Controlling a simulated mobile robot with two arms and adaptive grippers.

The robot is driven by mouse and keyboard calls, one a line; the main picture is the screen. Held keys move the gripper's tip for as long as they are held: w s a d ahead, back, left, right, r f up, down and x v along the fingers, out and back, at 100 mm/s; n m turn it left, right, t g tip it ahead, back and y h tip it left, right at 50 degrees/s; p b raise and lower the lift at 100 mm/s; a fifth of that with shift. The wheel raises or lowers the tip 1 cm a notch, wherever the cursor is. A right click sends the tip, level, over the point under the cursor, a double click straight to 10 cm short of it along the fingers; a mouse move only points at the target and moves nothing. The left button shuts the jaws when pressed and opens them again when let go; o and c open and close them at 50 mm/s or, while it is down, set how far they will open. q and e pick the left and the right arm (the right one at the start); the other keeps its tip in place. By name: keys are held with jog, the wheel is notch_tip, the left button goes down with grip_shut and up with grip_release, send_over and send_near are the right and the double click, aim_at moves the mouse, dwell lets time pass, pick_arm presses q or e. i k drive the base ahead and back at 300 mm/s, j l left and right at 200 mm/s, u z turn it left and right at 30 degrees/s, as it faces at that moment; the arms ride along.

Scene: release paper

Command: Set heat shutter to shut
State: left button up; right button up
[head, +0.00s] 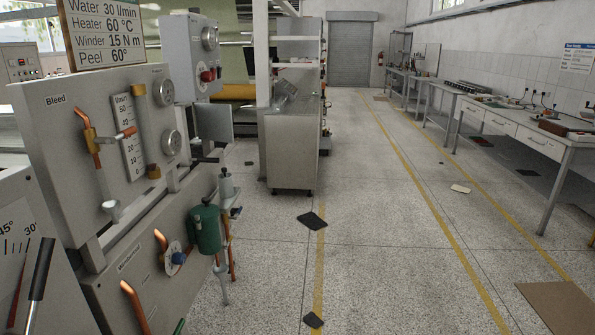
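No part labelled as the heat shutter can be read in the head view, so I cannot tell which part it is or how it is set. The nearest machine is a grey panel (60,135) at the left, with a "Bleed" label, copper pipes, a flow scale (130,138) and round gauges. A black-handled lever (41,268) stands before an angle scale at the lower left. Neither of my grippers is in view.
A sign (103,32) lists water, heater, winder and peel values. A grey box (198,58) with a gauge and red knobs stands behind. A metal cabinet (290,150) is beyond. The aisle floor (385,230) is mostly clear, with dark scraps. Workbenches (525,135) line the right wall.

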aim_at(9, 159)
jog(key=i+u, duration=0.2)
jog(key=i, duration=0.5)
jog(key=i+u, duration=0.2)
jog(key=i, duration=0.55)
jog(key=i+l+u, duration=0.2)
jog(key=i, duration=0.5)
